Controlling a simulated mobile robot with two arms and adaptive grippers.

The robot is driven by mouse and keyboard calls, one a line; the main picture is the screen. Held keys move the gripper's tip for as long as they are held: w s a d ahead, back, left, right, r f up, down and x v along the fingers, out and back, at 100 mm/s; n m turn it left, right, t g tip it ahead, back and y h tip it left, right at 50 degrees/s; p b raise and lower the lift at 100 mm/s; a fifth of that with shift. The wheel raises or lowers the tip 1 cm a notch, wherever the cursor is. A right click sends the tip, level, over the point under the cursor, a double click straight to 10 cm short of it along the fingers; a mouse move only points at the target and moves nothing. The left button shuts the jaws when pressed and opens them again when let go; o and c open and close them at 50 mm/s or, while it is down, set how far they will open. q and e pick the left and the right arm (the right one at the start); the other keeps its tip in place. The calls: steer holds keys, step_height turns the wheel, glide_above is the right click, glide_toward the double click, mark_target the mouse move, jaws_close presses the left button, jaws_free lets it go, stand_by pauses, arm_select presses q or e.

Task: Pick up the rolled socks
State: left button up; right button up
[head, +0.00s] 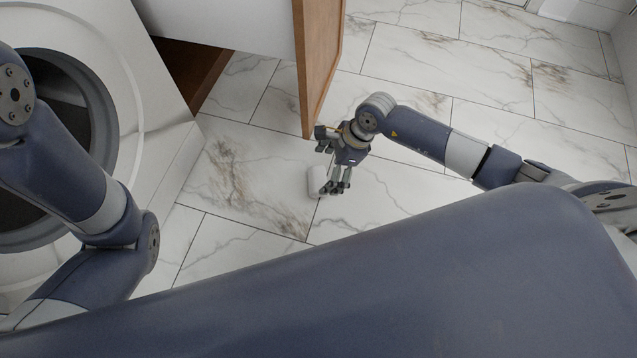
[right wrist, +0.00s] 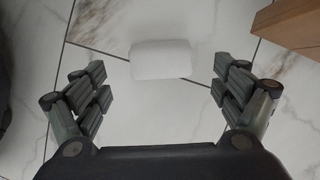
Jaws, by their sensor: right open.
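The rolled socks (head: 316,182) are a small white roll on the marble floor in the head view, partly hidden by my right gripper. In the right wrist view the white roll (right wrist: 161,59) lies ahead of the fingers, between their lines and apart from both. My right gripper (head: 332,168) is open and empty, close beside the socks; its spread fingers also show in the right wrist view (right wrist: 160,90). My left arm comes in at the left of the head view, but its gripper is out of frame.
A wooden panel edge (head: 319,60) stands just behind my right gripper and also shows at the upper right of the wrist view (right wrist: 291,22). A white front-loading machine (head: 150,110) with a round door stands at the left. Marble floor (head: 450,70) is clear behind my right arm.

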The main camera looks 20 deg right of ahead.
mark_target(323, 177)
steer(key=shift+a+f, duration=0.2)
steer(key=shift+f, duration=0.45)
steer(key=b+x, duration=0.4)
steer(key=shift+d+f+b, duration=0.3)
steer(key=shift+f+b, duration=0.05)
steer(key=shift+b, duration=0.05)
steer(key=shift+w+a+f, duration=0.1)
steer(key=shift+a+f, duration=0.1)
steer(key=shift+f, duration=0.1)
steer(key=shift+r, duration=0.1)
steer(key=c, duration=1.1)
